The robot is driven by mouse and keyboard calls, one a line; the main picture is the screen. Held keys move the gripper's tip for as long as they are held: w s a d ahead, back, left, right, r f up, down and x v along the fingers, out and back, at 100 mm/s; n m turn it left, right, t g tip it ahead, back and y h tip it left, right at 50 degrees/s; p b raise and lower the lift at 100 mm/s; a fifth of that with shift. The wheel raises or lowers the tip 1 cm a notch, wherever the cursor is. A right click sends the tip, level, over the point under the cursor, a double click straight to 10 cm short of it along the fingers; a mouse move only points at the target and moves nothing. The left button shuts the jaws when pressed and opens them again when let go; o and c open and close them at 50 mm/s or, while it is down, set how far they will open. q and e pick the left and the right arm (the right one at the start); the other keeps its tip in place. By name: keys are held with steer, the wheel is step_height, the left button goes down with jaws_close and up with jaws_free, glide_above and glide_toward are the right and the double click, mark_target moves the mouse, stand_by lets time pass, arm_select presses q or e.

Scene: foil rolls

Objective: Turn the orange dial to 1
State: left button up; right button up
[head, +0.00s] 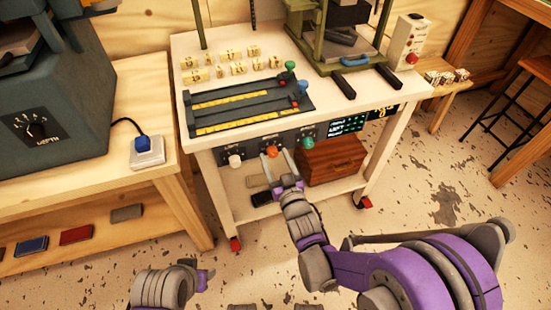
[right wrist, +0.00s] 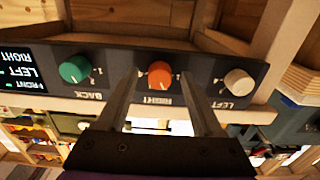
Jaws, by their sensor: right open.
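The orange dial (head: 272,152) is on the dark front panel of the white cart, between a white dial (head: 235,161) and a green dial (head: 308,142). In the right wrist view, where the labels are upside down, the orange dial (right wrist: 160,75) stands above the word RIGHT. Its pointer setting is too small to read surely. My right gripper (head: 273,164) is in front of this dial. In the right wrist view its two fingers (right wrist: 157,82) are apart, one on each side of the dial, with nothing gripped. I cannot tell whether they touch it.
A display (head: 347,125) sits right of the dials. A ruled slide fixture (head: 250,105) and several labelled blocks lie on the cart top (head: 212,45). A brown wooden box (head: 333,160) is on the lower shelf. A workbench with a grey machine (head: 55,110) stands at left.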

jaws_close()
steer(key=shift+n, duration=0.3)
steer(key=n+p, duration=0.1)
steer(key=n, duration=0.3)
steer(key=n+p, duration=0.1)
steer(key=n, duration=0.4)
steer(key=shift+d, duration=0.1)
steer(key=shift+n, duration=0.3)
stand_by(0.4)
jaws_free()
